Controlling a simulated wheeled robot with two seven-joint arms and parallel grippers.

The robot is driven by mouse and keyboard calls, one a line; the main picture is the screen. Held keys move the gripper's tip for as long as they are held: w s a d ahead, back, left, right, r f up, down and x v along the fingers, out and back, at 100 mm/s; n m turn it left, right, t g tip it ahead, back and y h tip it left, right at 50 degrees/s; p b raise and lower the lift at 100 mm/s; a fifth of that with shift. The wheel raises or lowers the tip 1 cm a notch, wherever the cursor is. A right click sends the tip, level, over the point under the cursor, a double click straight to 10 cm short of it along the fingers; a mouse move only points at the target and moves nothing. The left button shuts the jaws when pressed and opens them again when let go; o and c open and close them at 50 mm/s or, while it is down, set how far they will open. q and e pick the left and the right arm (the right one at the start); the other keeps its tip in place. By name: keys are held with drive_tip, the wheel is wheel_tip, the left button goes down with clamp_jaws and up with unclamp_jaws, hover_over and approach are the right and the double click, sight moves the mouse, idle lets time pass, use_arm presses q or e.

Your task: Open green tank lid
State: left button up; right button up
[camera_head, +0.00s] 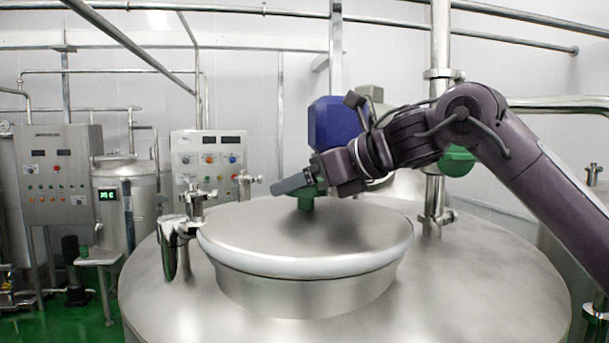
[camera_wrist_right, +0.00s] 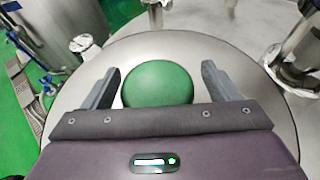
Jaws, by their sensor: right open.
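The round steel tank lid (camera_head: 350,225) lies closed on the raised neck of the large tank (camera_head: 450,295) in the head view. A green knob (camera_head: 306,202) stands up from the lid, partly hidden by my gripper. My right gripper (camera_head: 293,184) is low over the lid, at the knob. In the right wrist view the green round knob top (camera_wrist_right: 157,83) sits between the two spread grey fingers, with gaps visible on both sides. The gripper is open and holds nothing. My left gripper is not in view.
A steel clamp fitting (camera_head: 182,232) stands at the lid's left edge. A vertical steel pipe (camera_head: 437,130) with a green part rises behind my right arm. A blue box-shaped housing (camera_head: 333,122) is behind the tank. Control panels (camera_head: 58,172) stand at the left.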

drive_tip(key=shift+s, duration=0.1)
drive_tip(key=shift+s+d, duration=0.1)
drive_tip(key=shift+s, duration=0.05)
drive_tip(key=shift+s+r, duration=0.1)
drive_tip(key=shift+c, duration=0.4)
drive_tip(key=c, duration=1.2)
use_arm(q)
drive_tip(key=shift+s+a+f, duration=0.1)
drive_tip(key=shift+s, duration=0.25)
use_arm(e)
drive_tip(key=shift+c, duration=0.4)
